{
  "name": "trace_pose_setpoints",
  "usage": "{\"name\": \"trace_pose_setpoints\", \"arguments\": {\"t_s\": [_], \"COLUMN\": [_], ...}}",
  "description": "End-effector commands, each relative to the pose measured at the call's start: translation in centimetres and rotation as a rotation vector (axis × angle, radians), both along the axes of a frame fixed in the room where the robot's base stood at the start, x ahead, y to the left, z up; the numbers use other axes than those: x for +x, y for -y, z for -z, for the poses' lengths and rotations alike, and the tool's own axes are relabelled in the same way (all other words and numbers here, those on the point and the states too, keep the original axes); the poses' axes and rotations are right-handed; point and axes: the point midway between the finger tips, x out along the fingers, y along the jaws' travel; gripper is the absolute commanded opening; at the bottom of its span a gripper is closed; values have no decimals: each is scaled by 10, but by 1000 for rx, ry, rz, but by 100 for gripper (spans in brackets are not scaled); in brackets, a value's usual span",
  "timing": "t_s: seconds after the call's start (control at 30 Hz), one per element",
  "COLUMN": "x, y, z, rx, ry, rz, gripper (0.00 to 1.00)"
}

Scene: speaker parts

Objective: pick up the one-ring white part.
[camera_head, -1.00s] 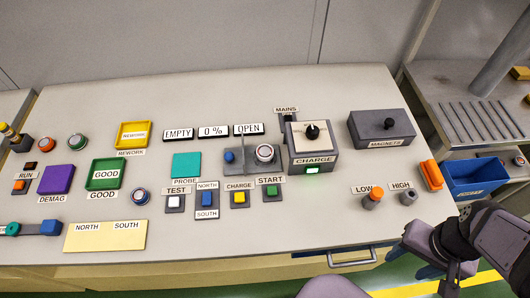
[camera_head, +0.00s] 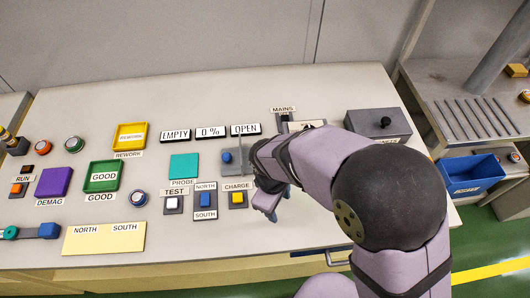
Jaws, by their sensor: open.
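No part can be clearly made out as the one-ring white part; the rings are too small to count. A round part with a pale top (camera_head: 138,198) lies right of the green GOOD tray (camera_head: 103,174). Another round pale-topped part, seen earlier on the grey fixture (camera_head: 228,168), is now hidden behind my arm. My gripper (camera_head: 279,206) is open over the bench, just right of the yellow CHARGE button (camera_head: 237,199), and seems to hold nothing. The START button is hidden by it.
A yellow REWORK tray (camera_head: 130,136), purple DEMAG block (camera_head: 54,181) and teal PROBE pad (camera_head: 184,166) lie on the bench. The grey MAGNETS box (camera_head: 378,124) is partly covered by my arm. A blue bin (camera_head: 473,175) stands at the right.

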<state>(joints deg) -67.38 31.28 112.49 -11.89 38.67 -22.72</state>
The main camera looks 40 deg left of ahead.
Motion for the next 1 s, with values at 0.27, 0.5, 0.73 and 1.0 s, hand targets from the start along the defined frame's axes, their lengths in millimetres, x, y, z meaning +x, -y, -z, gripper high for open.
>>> {"name": "trace_pose_setpoints", "arguments": {"t_s": [0.27, 0.5, 0.73, 1.0], "x": [47, 73, 77, 77], "y": [-77, -118, -123, -123], "z": [-31, -63, -66, -66], "rx": [54, -20, -153, -233], "ry": [122, 247, 276, 274], "rz": [-593, -1189, -1652, -1906], "gripper": [50, 50, 50, 50]}}
